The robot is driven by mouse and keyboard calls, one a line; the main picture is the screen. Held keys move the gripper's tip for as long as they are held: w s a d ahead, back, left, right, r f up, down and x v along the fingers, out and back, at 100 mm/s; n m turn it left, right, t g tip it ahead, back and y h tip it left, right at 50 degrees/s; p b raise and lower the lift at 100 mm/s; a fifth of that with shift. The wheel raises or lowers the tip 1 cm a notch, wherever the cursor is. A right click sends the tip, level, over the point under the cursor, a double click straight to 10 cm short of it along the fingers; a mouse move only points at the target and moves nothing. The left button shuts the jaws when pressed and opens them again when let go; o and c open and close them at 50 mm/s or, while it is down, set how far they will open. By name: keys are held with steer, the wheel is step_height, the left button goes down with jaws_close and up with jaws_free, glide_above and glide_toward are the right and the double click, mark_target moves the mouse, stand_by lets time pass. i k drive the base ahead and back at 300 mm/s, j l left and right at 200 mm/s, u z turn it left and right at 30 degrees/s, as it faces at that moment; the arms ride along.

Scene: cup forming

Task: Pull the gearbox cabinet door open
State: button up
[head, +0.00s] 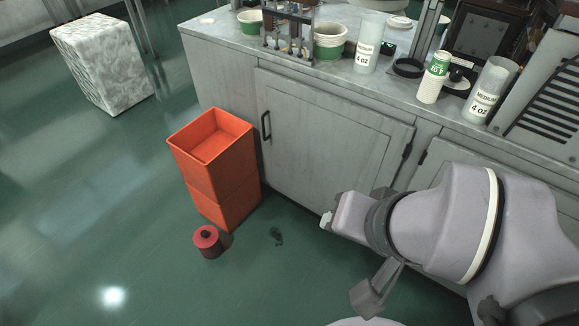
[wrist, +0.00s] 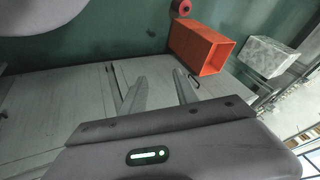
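The grey cabinet door (head: 330,140) is shut, below the worktop in the head view. Its black upright handle (head: 265,125) is near the door's left edge, and dark hinges show on the right edge. My gripper (head: 327,220) is low in front of the door's right part, apart from the handle and to its right. In the wrist view my gripper (wrist: 160,90) has its two fingers spread with nothing between them. The pale door (wrist: 155,72) shows behind the fingers, and a small dark piece that looks like the handle (wrist: 194,83) is beside the right finger.
Stacked orange crates (head: 215,165) stand on the floor close to the door's handle side. Cups and bottles stand on the worktop (head: 225,25). Open floor lies left.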

mark_target(317, 145)
steer(key=i+j, duration=0.55)
steer(key=i, duration=0.25)
steer(key=i+j+z, duration=0.1)
steer(key=i+j, duration=0.5)
steer(key=i, duration=0.2)
